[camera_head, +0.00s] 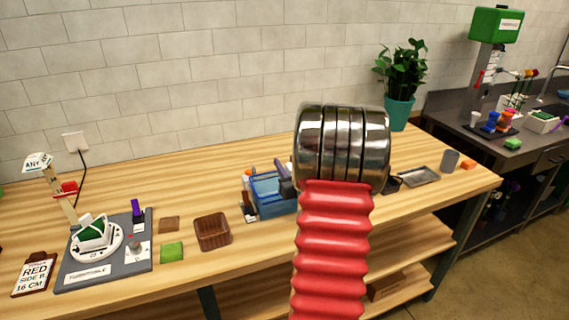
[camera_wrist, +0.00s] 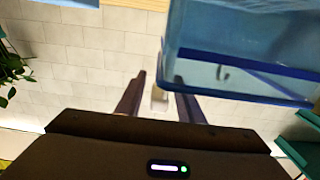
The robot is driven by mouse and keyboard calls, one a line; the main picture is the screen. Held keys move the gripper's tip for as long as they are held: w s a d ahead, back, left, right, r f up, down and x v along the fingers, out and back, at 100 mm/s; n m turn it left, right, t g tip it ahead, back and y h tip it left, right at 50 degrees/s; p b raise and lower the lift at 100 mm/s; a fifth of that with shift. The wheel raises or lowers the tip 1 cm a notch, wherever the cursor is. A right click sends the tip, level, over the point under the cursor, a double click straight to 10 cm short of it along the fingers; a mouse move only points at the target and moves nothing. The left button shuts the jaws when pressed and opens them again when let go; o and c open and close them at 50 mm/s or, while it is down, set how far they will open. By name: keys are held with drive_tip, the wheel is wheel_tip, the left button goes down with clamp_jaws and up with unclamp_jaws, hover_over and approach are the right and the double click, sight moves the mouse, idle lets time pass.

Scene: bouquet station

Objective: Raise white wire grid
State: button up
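A blue see-through tank (camera_head: 273,206) stands on the wooden bench, left of my red arm in the head view. It also fills the upper right of the wrist view (camera_wrist: 240,50), with a small dark hook shape inside. I cannot clearly make out a white wire grid in either view. My gripper (camera_wrist: 157,84) has its two dark fingers apart, beside the tank in the wrist view. A small pale piece (camera_wrist: 158,98) shows in the gap; I cannot tell whether it is touched. In the head view my gripper (camera_head: 284,180) is mostly hidden by my arm.
A grey tray (camera_head: 418,176), a grey cup (camera_head: 450,160) and a potted plant (camera_head: 400,112) stand to the right. The back-left bench is clear.

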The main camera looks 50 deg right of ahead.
drive_tip(key=shift+w+d, duration=0.35)
drive_tip(key=shift+w, duration=0.25)
drive_tip(key=shift+c, duration=0.4)
clamp_jaws()
